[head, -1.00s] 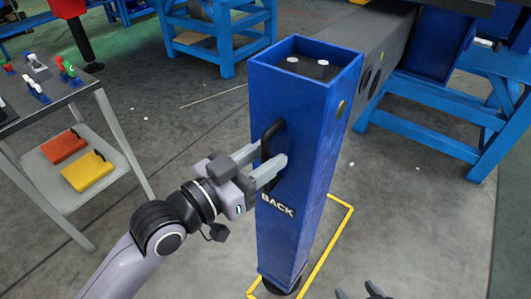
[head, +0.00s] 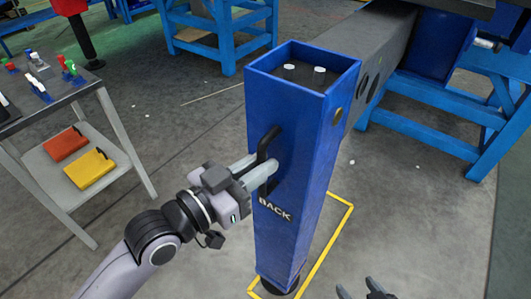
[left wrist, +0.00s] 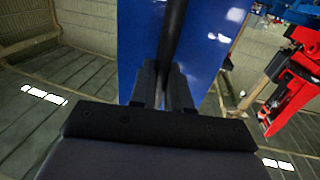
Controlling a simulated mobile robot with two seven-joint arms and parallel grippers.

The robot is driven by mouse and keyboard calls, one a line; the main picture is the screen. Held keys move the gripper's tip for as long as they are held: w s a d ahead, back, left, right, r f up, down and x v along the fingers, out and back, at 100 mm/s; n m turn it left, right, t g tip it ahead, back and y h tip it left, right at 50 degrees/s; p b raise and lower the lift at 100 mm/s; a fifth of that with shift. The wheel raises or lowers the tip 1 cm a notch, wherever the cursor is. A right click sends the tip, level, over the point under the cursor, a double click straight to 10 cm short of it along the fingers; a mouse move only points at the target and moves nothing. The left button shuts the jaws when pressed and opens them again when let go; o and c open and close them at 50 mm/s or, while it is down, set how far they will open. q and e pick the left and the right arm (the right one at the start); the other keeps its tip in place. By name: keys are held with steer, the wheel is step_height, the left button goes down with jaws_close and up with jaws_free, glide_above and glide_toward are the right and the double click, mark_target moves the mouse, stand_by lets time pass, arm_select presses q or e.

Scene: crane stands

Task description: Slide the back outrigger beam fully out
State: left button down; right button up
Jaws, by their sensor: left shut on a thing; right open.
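The blue upright outrigger leg marked BACK (head: 296,165) stands in the middle of the head view, at the end of the grey back outrigger beam (head: 380,42). The beam runs from the leg toward the upper right. A black handle (head: 268,142) is on the leg's left face. My left gripper (head: 262,174) is shut on this handle, which also shows in the left wrist view (left wrist: 171,40) between the fingers. My right gripper (head: 364,289) is open and empty at the bottom edge of the head view.
A yellow rectangle (head: 341,222) is marked on the floor around the leg's foot. A grey cart (head: 122,142) with red and yellow items stands at left. Blue stands (head: 440,131) are at right and behind (head: 228,45). Floor left of the leg is clear.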

arm_select(q)
steer(key=shift+s, duration=0.2)
steer(key=c, duration=1.3)
jaws_free()
steer(key=shift+r, duration=0.1)
steer(key=shift+o, duration=0.7)
steer(key=shift+w+d, duration=0.1)
steer(key=b+v, duration=0.1)
steer(key=v, duration=0.6)
